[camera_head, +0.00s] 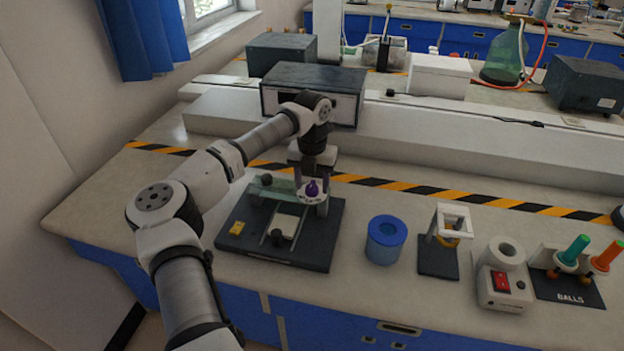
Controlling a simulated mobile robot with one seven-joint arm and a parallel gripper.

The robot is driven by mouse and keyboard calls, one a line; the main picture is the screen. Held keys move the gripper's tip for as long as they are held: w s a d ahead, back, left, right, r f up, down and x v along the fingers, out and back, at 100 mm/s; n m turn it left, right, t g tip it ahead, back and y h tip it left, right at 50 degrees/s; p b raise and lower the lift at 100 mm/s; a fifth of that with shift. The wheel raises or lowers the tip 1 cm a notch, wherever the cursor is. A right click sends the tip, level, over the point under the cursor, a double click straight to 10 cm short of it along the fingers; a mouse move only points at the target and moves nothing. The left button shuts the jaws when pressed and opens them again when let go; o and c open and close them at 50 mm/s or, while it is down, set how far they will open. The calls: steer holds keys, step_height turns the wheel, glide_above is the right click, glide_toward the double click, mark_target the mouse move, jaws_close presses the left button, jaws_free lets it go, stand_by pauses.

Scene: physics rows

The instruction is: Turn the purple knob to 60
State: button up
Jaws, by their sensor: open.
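The purple knob (312,190) stands upright on a small pale dial plate (311,198) at the back right of a dark apparatus base (262,252). The markings on the dial are too small to read, so I cannot tell the knob's setting. My gripper (312,182) is above the knob, pointing down, with its fingers open and apart on the knob's left and right. I cannot tell whether either finger touches it. My wrist hides what lies directly behind.
A blue cylinder (386,240), a small stand (438,255), a device with a red switch (503,280) and a balls stand (568,285) are to the right. A grey box (345,78) stands behind.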

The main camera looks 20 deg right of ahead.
steer(key=c, duration=1)
steer(key=shift+m, duration=0.3)
steer(key=m+b, duration=0.2)
steer(key=m, duration=0.1)
steer(key=shift+m, duration=0.3)
steer(key=m+b, duration=0.1)
steer(key=m, duration=0.3)
steer(key=shift+m, duration=0.3)
steer(key=shift+r, duration=0.1)
steer(key=o, duration=1)
